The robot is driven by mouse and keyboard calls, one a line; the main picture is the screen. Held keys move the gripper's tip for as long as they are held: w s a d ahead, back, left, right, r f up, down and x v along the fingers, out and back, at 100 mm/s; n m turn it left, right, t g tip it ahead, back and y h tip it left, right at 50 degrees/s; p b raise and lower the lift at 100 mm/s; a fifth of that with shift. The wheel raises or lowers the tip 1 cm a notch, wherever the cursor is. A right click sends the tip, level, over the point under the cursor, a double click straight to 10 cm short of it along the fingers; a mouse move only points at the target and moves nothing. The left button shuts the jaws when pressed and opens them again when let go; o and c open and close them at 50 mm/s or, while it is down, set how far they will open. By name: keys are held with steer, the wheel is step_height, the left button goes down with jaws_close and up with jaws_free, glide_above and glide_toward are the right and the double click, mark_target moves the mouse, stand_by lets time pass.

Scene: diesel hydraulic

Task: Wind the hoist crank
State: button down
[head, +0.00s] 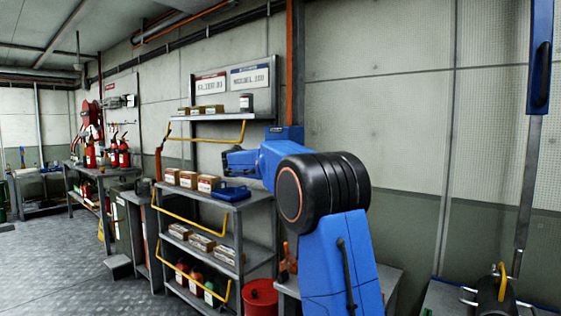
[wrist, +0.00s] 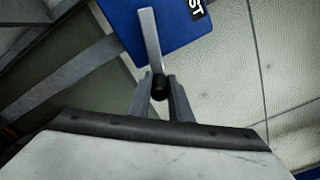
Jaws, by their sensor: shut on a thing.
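The blue hoist box (wrist: 170,25) shows at the top of the wrist view, with a label ending in "ST". A flat grey crank arm (wrist: 148,38) runs down across it to a black crank knob (wrist: 160,84). My gripper (wrist: 160,92) is shut on that knob, with one grey finger on each side. In the head view, a blue box (head: 287,132) on the wall shows partly above my blue arm and looks like the hoist. The crank and my fingertips cannot be made out there.
A grey shelf unit (head: 258,214) with small boxes stands left of my arm, with a blue case (head: 230,193) on it. A red bucket (head: 260,296) stands below. An orange pipe (head: 290,62) runs up the wall. Floor (head: 70,270) is clear at left.

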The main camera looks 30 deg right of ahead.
steer(key=shift+s+r, duration=0.1)
steer(key=shift+r, duration=0.35)
steer(key=c, duration=1.6)
jaws_free()
steer(key=shift+s+a, duration=0.15)
steer(key=shift+a, duration=0.3)
steer(key=v, duration=1.6)
steer(key=shift+s+a, duration=0.1)
steer(key=shift+a, duration=0.1)
steer(key=shift+o, duration=0.2)
